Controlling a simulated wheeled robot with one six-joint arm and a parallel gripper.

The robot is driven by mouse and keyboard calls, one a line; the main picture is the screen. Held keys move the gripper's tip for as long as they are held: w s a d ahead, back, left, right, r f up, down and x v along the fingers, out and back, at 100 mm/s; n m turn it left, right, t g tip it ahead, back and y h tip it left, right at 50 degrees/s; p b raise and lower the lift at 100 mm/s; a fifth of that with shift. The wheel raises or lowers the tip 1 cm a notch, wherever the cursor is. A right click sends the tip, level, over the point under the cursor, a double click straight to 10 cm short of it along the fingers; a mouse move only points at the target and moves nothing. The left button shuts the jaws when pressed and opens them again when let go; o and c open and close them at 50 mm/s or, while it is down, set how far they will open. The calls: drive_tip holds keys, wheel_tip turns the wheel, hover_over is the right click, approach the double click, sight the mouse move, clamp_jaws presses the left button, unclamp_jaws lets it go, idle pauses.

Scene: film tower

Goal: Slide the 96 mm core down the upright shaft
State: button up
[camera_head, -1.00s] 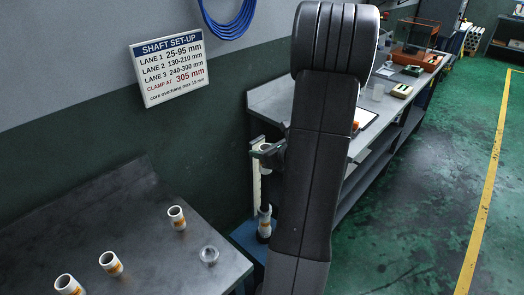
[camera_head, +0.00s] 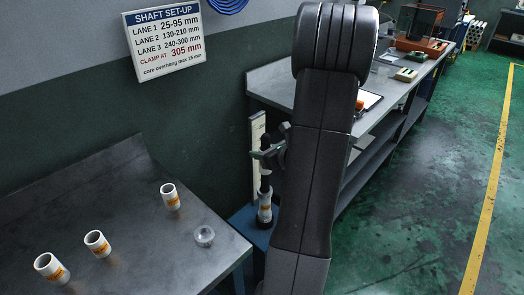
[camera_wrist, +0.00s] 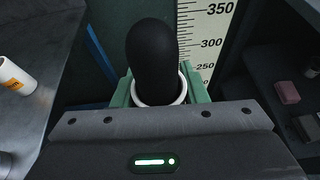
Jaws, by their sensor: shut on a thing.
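My gripper (camera_wrist: 160,92) has green jaws shut on a white core (camera_wrist: 161,99), whose rim shows in the wrist view. The black upright shaft (camera_wrist: 152,55), with a rounded top, rises through this core, so the core is around it. In the head view my gripper (camera_head: 268,153) is beside the upper part of the white scale; my arm hides much of it and the held core. I cannot read the held core's size.
The scale (camera_wrist: 211,40) stands behind the shaft. A workbench (camera_head: 270,80) lies behind my arm. A shaft set-up sign (camera_head: 163,45) hangs on the wall.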

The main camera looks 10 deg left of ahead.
wheel_tip(320, 180, down, 8)
drive_tip(key=b, duration=0.6)
drive_tip(key=shift+r, duration=0.25)
drive_tip(key=o, duration=1.1)
drive_tip(key=p+v, duration=0.1)
drive_tip(key=v, duration=1.2)
drive_tip(key=shift+s+d+r, duration=0.15)
drive_tip(key=shift+s+d, duration=0.15)
